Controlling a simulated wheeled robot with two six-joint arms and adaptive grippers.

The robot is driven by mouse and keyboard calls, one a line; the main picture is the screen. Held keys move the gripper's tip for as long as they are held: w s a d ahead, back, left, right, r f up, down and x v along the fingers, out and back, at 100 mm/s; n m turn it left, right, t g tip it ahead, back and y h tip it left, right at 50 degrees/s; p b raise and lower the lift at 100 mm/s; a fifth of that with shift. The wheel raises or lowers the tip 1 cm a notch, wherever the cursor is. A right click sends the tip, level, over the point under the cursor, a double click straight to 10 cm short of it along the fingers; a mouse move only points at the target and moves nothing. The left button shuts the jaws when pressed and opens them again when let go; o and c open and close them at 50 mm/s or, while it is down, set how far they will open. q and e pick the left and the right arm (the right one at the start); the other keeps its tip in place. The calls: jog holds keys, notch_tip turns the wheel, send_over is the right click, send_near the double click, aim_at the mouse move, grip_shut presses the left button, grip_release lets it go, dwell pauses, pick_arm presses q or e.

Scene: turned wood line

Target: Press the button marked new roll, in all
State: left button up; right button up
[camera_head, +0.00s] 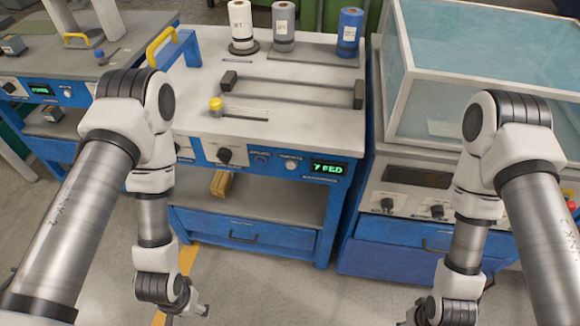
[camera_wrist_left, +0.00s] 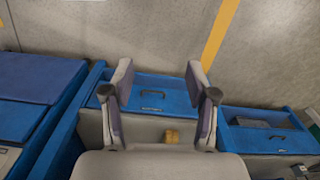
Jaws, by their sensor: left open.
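The blue front panel (camera_head: 270,160) of the middle bench carries a black knob (camera_head: 225,155), small buttons and a green display reading "7 FED" (camera_head: 328,169). A small light round button (camera_head: 291,165) sits left of the display. The panel labels are too small to read, so I cannot tell which button is marked new roll. My left gripper (camera_head: 195,312) hangs low in front of the bench, apart from the panel. In the left wrist view its fingers (camera_wrist_left: 158,75) are spread and empty. My right gripper (camera_head: 408,320) is mostly cut off at the bottom edge.
Three rolls stand at the bench's back, including a blue one (camera_head: 349,32). A yellow-topped lever (camera_head: 216,104) and a dark-ended bar frame (camera_head: 290,90) are on top. A glass-covered machine (camera_head: 425,95) stands right. A wooden block (camera_head: 220,183) lies on the shelf. Floor in front is clear.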

pick_arm(q)
grip_shut()
dwell(1.1)
